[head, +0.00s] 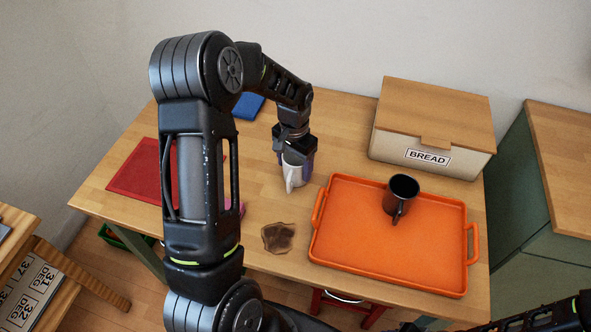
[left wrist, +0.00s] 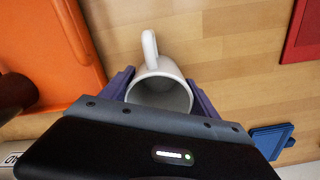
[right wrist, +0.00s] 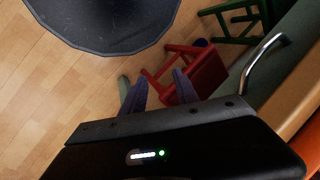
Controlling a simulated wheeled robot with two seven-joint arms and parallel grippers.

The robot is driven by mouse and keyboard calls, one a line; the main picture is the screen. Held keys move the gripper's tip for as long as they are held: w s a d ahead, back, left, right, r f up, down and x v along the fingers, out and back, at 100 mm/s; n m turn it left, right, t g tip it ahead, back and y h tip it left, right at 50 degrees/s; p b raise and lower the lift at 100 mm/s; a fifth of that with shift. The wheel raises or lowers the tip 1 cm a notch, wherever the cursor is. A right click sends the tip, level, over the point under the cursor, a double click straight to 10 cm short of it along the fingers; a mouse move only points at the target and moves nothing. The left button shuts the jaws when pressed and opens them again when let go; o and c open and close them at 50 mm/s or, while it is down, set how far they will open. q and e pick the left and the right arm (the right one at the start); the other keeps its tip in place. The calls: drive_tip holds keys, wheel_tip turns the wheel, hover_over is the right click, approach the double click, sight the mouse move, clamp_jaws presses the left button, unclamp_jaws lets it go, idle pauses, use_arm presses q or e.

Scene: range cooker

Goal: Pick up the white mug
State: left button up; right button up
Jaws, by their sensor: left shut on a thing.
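The white mug (head: 292,173) stands at the middle of the wooden table, left of the orange tray, with its handle toward the front. My left gripper (head: 297,160) comes down over it from behind and is shut on it. In the left wrist view the mug (left wrist: 160,92) sits between the two purple fingers of the gripper (left wrist: 162,95), its open rim facing the camera. I cannot tell whether the mug's base touches the table. My right gripper (right wrist: 160,88) shows in the right wrist view, fingers apart, with nothing between them, over the floor.
The orange tray (head: 340,255) holds a black mug (head: 402,194). A bread box (head: 430,125) stands at the back right. A brown patch (head: 278,237) lies in front of the white mug. A red mat (head: 142,172) and a blue item (head: 247,106) lie left. Red stool (right wrist: 195,75) is below.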

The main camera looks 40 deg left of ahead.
use_arm(q)
wheel_tip(320, 180, up, 10)
drive_tip(key=b, duration=0.1)
idle(0.5)
idle(0.5)
drive_tip(key=w+d, duration=0.2)
drive_tip(key=d, duration=0.6)
drive_tip(key=w+d, duration=0.2)
drive_tip(key=d, duration=0.7)
drive_tip(key=shift+w+n, duration=0.3)
drive_tip(key=shift+n, duration=0.1)
drive_tip(key=shift+d, duration=0.1)
